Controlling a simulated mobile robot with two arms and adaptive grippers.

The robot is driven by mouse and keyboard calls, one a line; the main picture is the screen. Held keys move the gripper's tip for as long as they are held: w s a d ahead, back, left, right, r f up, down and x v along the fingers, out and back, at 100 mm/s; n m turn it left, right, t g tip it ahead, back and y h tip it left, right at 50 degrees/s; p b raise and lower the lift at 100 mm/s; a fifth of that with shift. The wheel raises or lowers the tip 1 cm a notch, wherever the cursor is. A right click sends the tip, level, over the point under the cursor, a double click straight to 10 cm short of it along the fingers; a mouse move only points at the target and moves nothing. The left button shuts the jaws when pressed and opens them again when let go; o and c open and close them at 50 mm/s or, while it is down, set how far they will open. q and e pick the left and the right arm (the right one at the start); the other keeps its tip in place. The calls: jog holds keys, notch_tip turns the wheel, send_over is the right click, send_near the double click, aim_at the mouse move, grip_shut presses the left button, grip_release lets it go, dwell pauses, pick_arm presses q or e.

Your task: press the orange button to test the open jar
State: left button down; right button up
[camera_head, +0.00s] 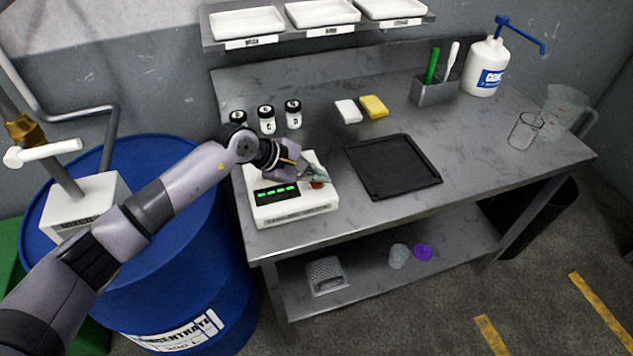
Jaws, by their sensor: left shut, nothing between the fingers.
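A white tester (290,210) with a green-lit display (277,191) stands at the left front of the grey bench. Its orange-red button (316,184) shows at the right of the display, partly covered by my fingers. My left gripper (318,176) is shut and empty, with its tips right at the button; I cannot tell whether they touch it. My left arm and gripper hide much of the tester's top, and I see no open jar there. Three small jars with dark tops, (238,117), (266,120) and (293,114), stand behind the tester. My right gripper is out of view.
A black tray (393,166) lies right of the tester. A white sponge (348,111) and a yellow sponge (374,106) lie behind it. A pump bottle (486,67), a glass beaker (524,131) and a clear pitcher (562,108) stand at the right. A blue drum (190,270) stands left of the bench.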

aim_at(317, 185)
pick_arm(q)
jog(key=shift+f+b, duration=0.3)
jog(key=shift+b, duration=0.05)
jog(key=shift+r, duration=0.1)
dwell(0.5)
jog(key=shift+r, duration=0.75)
jog(key=shift+r+p, duration=1.05)
jog(key=shift+r, duration=1.5)
jog(key=shift+d, duration=0.1)
